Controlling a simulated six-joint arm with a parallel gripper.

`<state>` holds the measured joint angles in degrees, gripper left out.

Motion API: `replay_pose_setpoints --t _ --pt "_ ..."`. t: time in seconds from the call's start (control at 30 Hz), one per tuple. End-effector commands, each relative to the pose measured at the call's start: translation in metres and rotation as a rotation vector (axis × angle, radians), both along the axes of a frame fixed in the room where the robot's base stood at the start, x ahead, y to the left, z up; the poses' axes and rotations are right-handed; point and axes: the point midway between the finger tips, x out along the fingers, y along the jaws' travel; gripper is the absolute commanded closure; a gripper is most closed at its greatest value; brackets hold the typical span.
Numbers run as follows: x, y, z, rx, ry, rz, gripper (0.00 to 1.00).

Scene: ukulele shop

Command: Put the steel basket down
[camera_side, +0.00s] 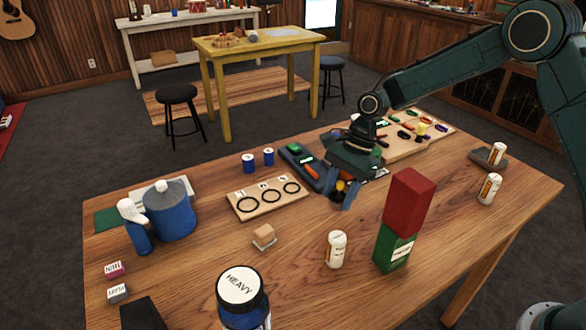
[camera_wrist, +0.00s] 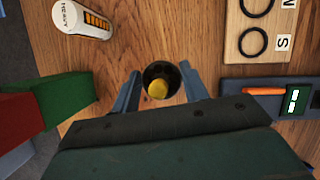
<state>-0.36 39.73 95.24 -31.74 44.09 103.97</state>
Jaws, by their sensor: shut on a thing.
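My gripper (camera_side: 343,190) is over the middle of the wooden table (camera_side: 300,222), its two blue fingers pointing down. The fingers are shut on a small dark round container, which I take to be the steel basket (camera_wrist: 172,71). In the wrist view the basket sits between the fingertips (camera_wrist: 160,82), with a yellow thing (camera_wrist: 157,89) inside it. In the side view the fingers hide most of the basket. It is low over the table; I cannot tell whether its base touches the wood.
A dark tray with a green display (camera_side: 294,149) and the ring board (camera_side: 267,197) lie to the left. A red block (camera_side: 408,200) stands on a green box (camera_side: 392,250) at the right front.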

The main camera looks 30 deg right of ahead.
Motion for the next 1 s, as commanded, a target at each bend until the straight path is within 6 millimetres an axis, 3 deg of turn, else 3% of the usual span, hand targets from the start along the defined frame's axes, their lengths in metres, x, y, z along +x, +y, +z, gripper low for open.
replay_pose_setpoints --t 0.17,0.53,1.0 --pt "0.000 0.000 -0.004 0.000 0.001 -0.001 0.80" --pt "-0.001 0.000 -0.040 0.000 0.001 -0.001 0.80" --pt "0.000 0.000 -0.045 0.000 0.000 0.000 0.80"
